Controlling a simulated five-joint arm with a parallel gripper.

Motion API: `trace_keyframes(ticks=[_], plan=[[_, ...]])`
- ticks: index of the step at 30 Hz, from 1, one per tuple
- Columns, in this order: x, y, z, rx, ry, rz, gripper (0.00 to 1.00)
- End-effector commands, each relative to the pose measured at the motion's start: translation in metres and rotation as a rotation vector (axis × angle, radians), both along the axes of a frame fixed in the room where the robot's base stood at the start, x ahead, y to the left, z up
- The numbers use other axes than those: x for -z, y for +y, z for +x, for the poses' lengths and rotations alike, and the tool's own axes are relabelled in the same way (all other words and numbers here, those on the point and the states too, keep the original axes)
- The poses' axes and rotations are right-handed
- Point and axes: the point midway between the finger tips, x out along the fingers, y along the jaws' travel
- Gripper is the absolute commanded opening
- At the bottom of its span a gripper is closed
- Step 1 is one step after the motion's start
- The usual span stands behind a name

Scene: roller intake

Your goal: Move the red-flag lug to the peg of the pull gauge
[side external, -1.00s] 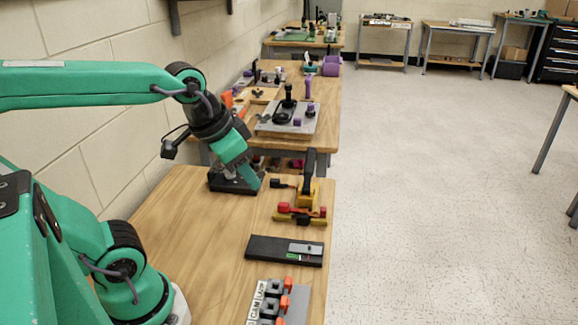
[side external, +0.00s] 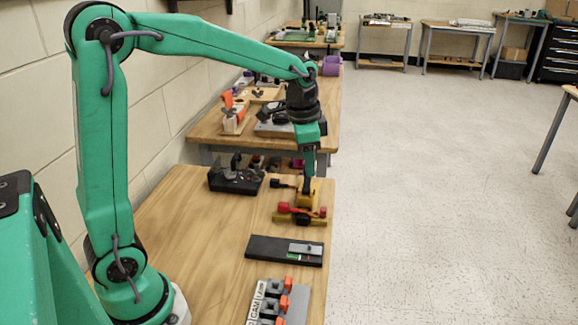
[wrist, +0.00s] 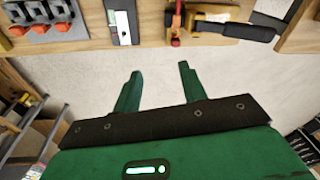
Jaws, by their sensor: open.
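My gripper (side external: 308,172) is open and empty, pointing down at the far right side of the table in the side view. In the wrist view its two green fingers (wrist: 158,75) are spread apart over pale floor, beyond the table edge. A red piece (side external: 287,207) with dark ends lies by a yellow tool (side external: 308,196); both also show at the top of the wrist view, red (wrist: 175,40) and yellow (wrist: 214,18). I cannot tell whether this red piece is the red-flag lug. A black plate with a silver slide (side external: 304,249), possibly the pull gauge, lies nearer; its peg is unclear.
Grey blocks with orange tabs (side external: 272,300) stand at the near table edge. A black device with a lever (side external: 235,180) sits at the far left. The middle of the wooden table (side external: 195,235) is clear. Another bench (side external: 213,122) stands beyond.

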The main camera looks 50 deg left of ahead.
Motion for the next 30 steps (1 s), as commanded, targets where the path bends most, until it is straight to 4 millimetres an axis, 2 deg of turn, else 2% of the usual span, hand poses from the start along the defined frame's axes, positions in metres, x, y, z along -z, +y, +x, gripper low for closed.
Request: trace_keyframes(ticks=[9,15,21,30], plan=[[0.050,0.010,0.049,0.142,0.096,0.010,0.42],[0.075,0.015,0.068,0.209,0.136,0.010,0.42],[0.085,0.017,0.074,0.236,0.149,0.009,0.42],[0.087,0.017,0.074,0.237,0.149,0.009,0.42]])
